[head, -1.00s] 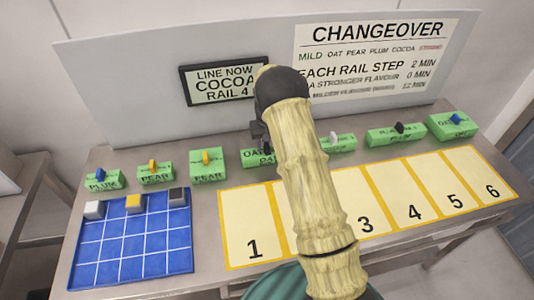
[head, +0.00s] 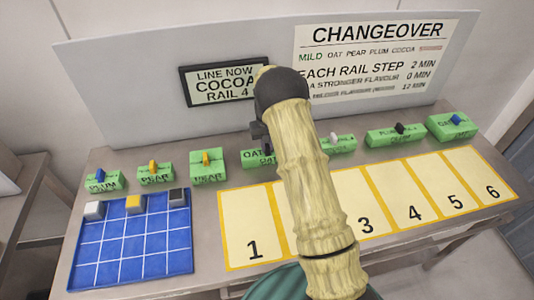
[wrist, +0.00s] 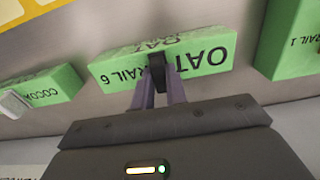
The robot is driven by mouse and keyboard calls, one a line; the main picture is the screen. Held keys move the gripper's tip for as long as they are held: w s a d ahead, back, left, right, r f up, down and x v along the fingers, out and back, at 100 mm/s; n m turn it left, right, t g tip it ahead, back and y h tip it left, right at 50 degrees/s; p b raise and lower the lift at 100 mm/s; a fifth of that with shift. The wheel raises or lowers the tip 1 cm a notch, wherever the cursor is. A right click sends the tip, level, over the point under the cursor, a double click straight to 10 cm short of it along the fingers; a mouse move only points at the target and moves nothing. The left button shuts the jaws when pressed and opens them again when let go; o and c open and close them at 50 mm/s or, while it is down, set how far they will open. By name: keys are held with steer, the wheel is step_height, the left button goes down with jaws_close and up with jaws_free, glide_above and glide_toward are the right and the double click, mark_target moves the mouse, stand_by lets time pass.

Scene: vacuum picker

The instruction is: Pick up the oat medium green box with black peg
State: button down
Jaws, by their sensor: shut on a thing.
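The green oat box (wrist: 205,62) lies across the middle of the wrist view, with OAT and RAIL 6 printed on it. Its black peg (wrist: 157,70) stands at the middle of the box. My gripper (wrist: 158,84) is shut on this peg, one finger on each side. In the head view the oat box (head: 256,159) is at the back of the table, its right part hidden behind my arm. My gripper (head: 258,133) is above it there, mostly hidden. I cannot tell whether the box is clear of the table.
A cocoa box (wrist: 42,92) and a rail 1 box (wrist: 290,40) flank it in the wrist view. More green boxes with coloured pegs line the table's back. A blue grid board (head: 130,245) with small blocks and numbered yellow slots (head: 415,212) lie in front. A white panel (head: 130,95) stands behind.

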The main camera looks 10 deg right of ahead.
step_height(320, 180, up, 10)
steer(key=b, duration=0.2)
stand_by(0.3)
stand_by(0.4)
